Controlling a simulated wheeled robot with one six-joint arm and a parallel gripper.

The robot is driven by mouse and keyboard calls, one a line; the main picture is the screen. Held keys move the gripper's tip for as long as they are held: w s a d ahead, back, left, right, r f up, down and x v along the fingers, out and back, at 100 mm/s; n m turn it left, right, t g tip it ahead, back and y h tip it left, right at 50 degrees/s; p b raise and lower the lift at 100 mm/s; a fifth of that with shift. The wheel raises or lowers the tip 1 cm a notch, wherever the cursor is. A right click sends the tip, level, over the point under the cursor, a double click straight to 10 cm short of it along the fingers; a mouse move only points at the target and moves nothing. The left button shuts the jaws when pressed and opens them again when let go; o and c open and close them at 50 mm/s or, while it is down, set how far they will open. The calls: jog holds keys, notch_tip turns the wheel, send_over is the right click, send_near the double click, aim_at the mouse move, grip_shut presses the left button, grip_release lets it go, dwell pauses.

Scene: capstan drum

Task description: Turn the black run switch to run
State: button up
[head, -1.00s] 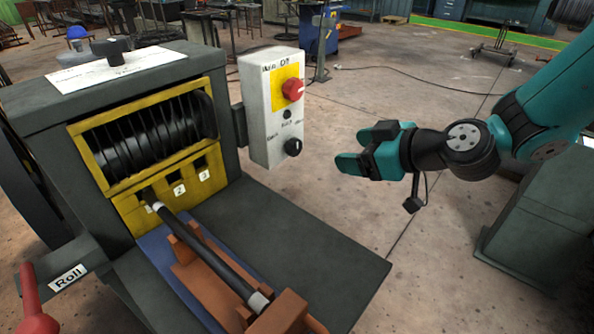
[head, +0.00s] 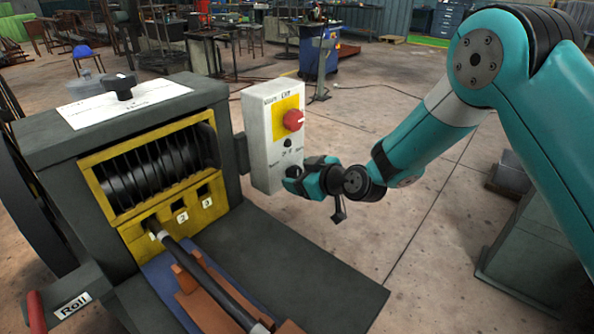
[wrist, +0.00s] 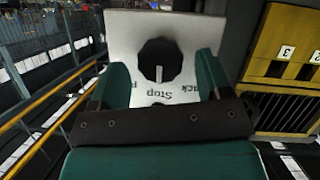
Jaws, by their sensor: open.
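The black run switch (wrist: 160,60) is a round knob with a white pointer line on the lower part of the white control box (head: 262,150). In the wrist view it sits between the two fingers of my gripper (wrist: 158,82), with a gap on each side. The wrist view is upside down; the pointer line aims toward the word "Stop" (wrist: 158,148). In the head view my gripper (head: 290,180) is at the lower right of the box and hides most of the knob. My gripper is open and holds nothing.
A red knob (head: 293,120) on a yellow plate sits above the switch on the same box. The dark machine with a yellow-framed drum (head: 150,165) stands left of the box. Open floor (head: 430,200) lies to the right.

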jog(key=shift+w+a+f, duration=0.3)
jog(key=shift+w+a, duration=0.15)
jog(key=c, duration=0.9)
jog(key=m+b, duration=0.1)
jog(key=b, duration=0.1)
jog(key=m+g+y+b, duration=0.1)
jog(key=m, duration=0.1)
jog(key=shift+w+d+f+g+b, duration=0.1)
jog(key=shift+w+d+g+b, duration=0.1)
jog(key=shift+g+b, duration=0.15)
jog(key=m+g+y+b, duration=0.1)
jog(key=m, duration=0.1)
jog(key=m+y+b, duration=0.1)
jog(key=shift+w+m+g, duration=0.1)
jog(key=shift+m+g, duration=0.25)
jog(key=shift+m, duration=0.05)
